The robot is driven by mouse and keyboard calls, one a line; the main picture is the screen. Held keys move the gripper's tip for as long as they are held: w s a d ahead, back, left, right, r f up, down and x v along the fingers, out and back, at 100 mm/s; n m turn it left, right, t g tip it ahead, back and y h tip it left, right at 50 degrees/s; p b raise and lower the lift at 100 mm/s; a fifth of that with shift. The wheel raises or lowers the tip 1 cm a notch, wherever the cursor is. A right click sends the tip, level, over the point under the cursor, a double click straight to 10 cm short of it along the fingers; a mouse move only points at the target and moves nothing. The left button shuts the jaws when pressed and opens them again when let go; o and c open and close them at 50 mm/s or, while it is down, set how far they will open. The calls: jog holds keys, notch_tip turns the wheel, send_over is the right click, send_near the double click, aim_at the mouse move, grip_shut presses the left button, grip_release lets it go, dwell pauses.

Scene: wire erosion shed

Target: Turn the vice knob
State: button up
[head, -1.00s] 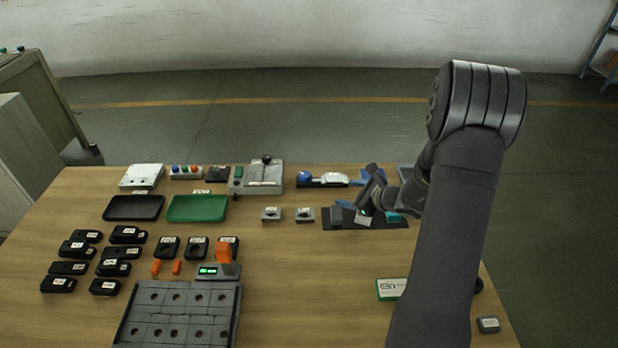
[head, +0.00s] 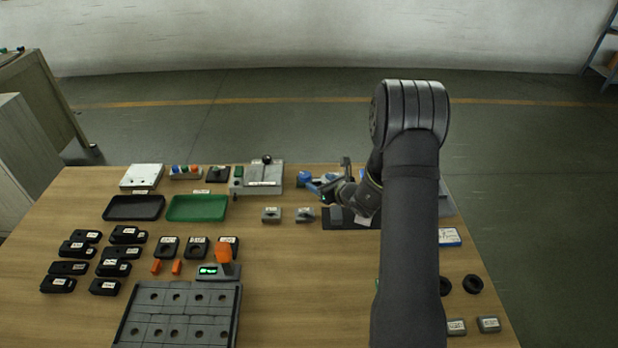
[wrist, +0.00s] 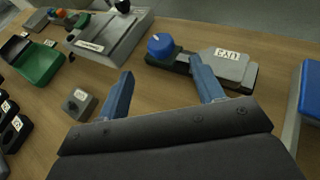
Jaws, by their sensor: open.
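The vice knob, a round blue knob (head: 304,177), stands at the back of the table. In the wrist view the blue knob (wrist: 161,46) has a white line on top and sits at the left end of the vice (wrist: 222,66), a grey labelled block on a dark base. My gripper (head: 326,187) is just right of the knob in the head view and hides most of the vice. In the wrist view my gripper (wrist: 161,68) is open and empty, its two blue fingers apart. The knob shows beyond the gap between the fingertips, with no contact visible.
A grey fixture with a black-knobbed lever (head: 264,176) stands left of the knob. A green tray (wrist: 38,58) and small grey blocks (wrist: 79,104) lie nearer. A dark mat (head: 338,224) lies below my gripper. A blue-topped object (wrist: 311,90) stands at right in the wrist view.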

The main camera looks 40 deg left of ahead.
aim_at(308, 175)
jog(key=x, duration=0.8)
jog(key=shift+c, duration=0.4)
jog(key=c, duration=0.9)
jog(key=shift+w+r+n+g, duration=0.1)
jog(key=shift+w+n+g, duration=0.15)
jog(key=shift+n+g, duration=0.3)
jog(key=shift+w+n+g, duration=0.15)
jog(key=shift+n+g, duration=0.8)
jog(key=shift+g, duration=0.2)
jog(key=shift+w+n+g, duration=0.2)
jog(key=shift+n+g, duration=0.7)
jog(key=shift+g, duration=0.2)
jog(key=o, duration=1)
